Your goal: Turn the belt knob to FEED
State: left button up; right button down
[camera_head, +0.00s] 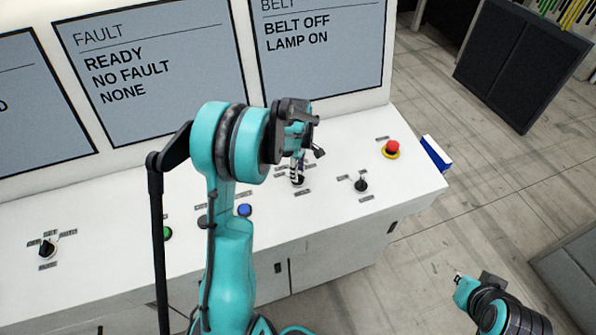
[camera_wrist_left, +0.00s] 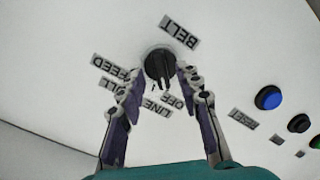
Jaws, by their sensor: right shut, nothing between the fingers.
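The belt knob (camera_wrist_left: 160,68) is a black handle on a pale round base, below the BELT label in the left wrist view. Its handle points downward in that picture, toward the OFF label (camera_wrist_left: 178,102). The FEED label (camera_wrist_left: 130,70) is to its left. My left gripper (camera_wrist_left: 161,75) is open, one fingertip on each side of the knob; I cannot tell whether they touch it. In the head view my left gripper (camera_head: 298,164) is over the knob (camera_head: 298,180), partly hiding it. My right gripper (camera_head: 460,280) is shut and empty, away from the console at lower right.
The screen (camera_head: 318,45) reads BELT OFF, LAMP ON. To the knob's right are another black knob (camera_head: 361,185) and a red emergency button (camera_head: 392,148). A blue button (camera_head: 245,210) and a green button (camera_head: 167,233) are to the left. The floor at right is mostly clear.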

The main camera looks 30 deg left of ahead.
pick_arm(q)
jog(key=shift+s+f, duration=0.1)
jog(key=shift+f, duration=0.45)
jog(key=shift+c, duration=0.2)
grip_shut()
